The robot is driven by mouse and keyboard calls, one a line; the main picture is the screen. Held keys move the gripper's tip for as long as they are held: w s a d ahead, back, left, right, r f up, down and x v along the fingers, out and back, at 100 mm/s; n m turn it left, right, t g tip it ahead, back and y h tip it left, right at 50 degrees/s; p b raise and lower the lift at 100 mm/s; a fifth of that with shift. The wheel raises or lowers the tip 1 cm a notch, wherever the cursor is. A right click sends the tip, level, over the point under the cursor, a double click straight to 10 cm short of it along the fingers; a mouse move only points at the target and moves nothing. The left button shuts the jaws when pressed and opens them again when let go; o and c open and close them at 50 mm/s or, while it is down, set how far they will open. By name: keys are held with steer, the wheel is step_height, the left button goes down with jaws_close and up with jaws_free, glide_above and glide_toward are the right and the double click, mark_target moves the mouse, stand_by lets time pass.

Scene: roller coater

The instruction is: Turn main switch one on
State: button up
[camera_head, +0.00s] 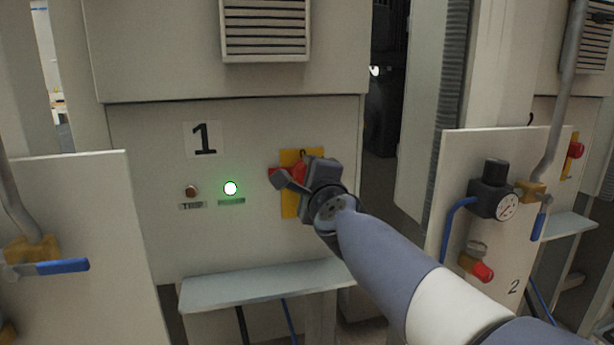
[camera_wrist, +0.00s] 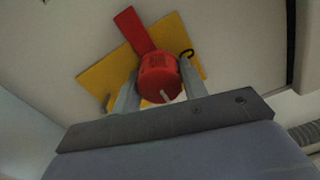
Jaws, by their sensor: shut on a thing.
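Main switch one is a red rotary knob with a red handle on a yellow plate (camera_head: 289,208), on the cabinet panel marked "1" (camera_head: 204,139). In the head view my gripper (camera_head: 293,179) covers much of the switch, and only part of the red shows. In the wrist view the red knob (camera_wrist: 160,78) sits between my two fingers, and my gripper (camera_wrist: 160,92) is shut on it. The red handle (camera_wrist: 134,30) points up and slightly left there, across the yellow plate (camera_wrist: 110,72). A green lamp (camera_head: 231,188) glows left of the switch.
A dark reddish button or lamp (camera_head: 191,191) sits left of the green lamp. A grey shelf (camera_head: 260,285) juts out below the panel. A blue-handled valve (camera_head: 62,266) is at left.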

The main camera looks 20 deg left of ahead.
steer(key=shift+f, duration=0.1)
steer(key=o, duration=1)
steer(key=v, duration=1)
steer(key=shift+s+d, duration=0.3)
steer(key=x, duration=1.1)
steer(key=shift+s, duration=0.1)
steer(key=shift+s, duration=0.1)
